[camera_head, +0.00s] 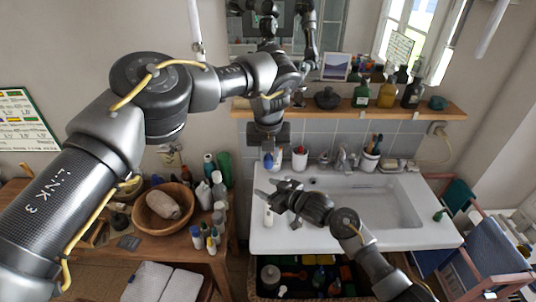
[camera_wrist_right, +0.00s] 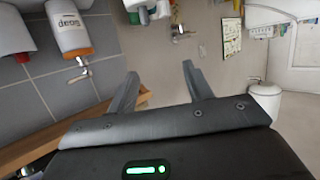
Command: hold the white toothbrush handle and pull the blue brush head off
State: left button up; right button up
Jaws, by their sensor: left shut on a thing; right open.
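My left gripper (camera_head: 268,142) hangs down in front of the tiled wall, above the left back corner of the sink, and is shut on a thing. A small blue and white thing (camera_head: 268,160) shows right below its fingers. It looks like the toothbrush, but handle and brush head are too small to tell apart. My right gripper (camera_head: 268,195) is lower, over the sink's left edge, pointing left. In the right wrist view its two fingers (camera_wrist_right: 158,85) are spread with nothing between them. It is apart from the left gripper.
The white sink (camera_head: 430,225) lies to the right. A white and red container (camera_head: 300,157) and a cup with brushes (camera_head: 371,155) stand at its back. A wooden shelf (camera_head: 340,112) holds bottles above. A wooden bowl (camera_head: 163,208) and several bottles stand at left.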

pick_arm(q)
notch_tip(320, 180, up, 2)
jog(key=shift+r+p, duration=0.1)
jog(key=shift+p, duration=0.7)
pick_arm(e)
notch_tip(320, 180, up, 2)
jog(key=shift+r, duration=0.2)
pick_arm(q)
jog(key=shift+r, duration=0.25)
pick_arm(e)
notch_tip(320, 180, up, 2)
jog(key=shift+r, duration=0.1)
